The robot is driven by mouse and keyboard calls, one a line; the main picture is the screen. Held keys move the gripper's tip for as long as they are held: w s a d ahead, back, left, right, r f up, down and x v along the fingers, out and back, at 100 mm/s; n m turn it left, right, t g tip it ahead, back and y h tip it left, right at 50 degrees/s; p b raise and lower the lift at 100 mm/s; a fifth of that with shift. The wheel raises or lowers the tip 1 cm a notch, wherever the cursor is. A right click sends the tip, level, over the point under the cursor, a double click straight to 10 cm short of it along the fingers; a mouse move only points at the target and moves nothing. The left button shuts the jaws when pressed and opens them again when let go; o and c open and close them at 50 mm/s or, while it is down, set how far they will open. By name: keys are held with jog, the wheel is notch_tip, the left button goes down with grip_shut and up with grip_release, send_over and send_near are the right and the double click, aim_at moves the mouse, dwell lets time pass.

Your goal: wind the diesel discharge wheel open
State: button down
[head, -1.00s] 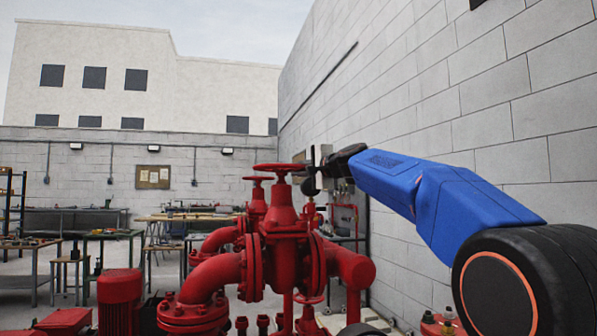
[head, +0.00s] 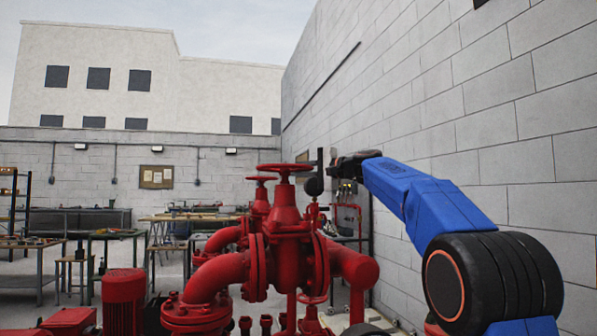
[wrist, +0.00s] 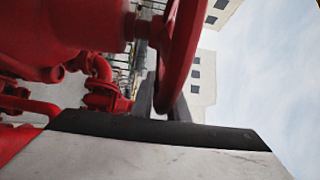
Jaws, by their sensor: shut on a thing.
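A red handwheel (head: 285,168) tops the nearer red valve (head: 286,214) in the middle of the head view. Its rim shows large in the wrist view (wrist: 182,55), seen nearly edge-on. My gripper (head: 318,172) reaches in from the right at the wheel's right edge. In the wrist view its dark fingers (wrist: 163,100) lie on both sides of the rim, and it is shut on the rim. The exact contact is partly hidden by the rim. A second, smaller-looking red handwheel (head: 261,179) stands just behind to the left, apart from the gripper.
Red pipework (head: 215,275) and a red motor-like cylinder (head: 123,300) fill the lower left and middle. A grey block wall (head: 480,110) runs along the right, close to my arm. Work tables (head: 118,235) stand at the back left.

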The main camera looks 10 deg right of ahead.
jog(key=shift+w+a+f+n+g+y, duration=0.1)
jog(key=shift+w+a+n+g+y, duration=0.1)
jog(key=shift+n+g+y, duration=0.25)
jog(key=shift+w+a+n+g+y, duration=0.2)
jog(key=shift+n+g+y, duration=0.15)
jog(key=shift+g, duration=0.2)
jog(key=c, duration=1.7)
grip_release()
jog(key=shift+c, duration=0.2)
jog(key=shift+s+d, duration=0.15)
jog(key=shift+s, duration=0.05)
jog(key=v, duration=1.7)
jog(key=shift+w+f, duration=0.1)
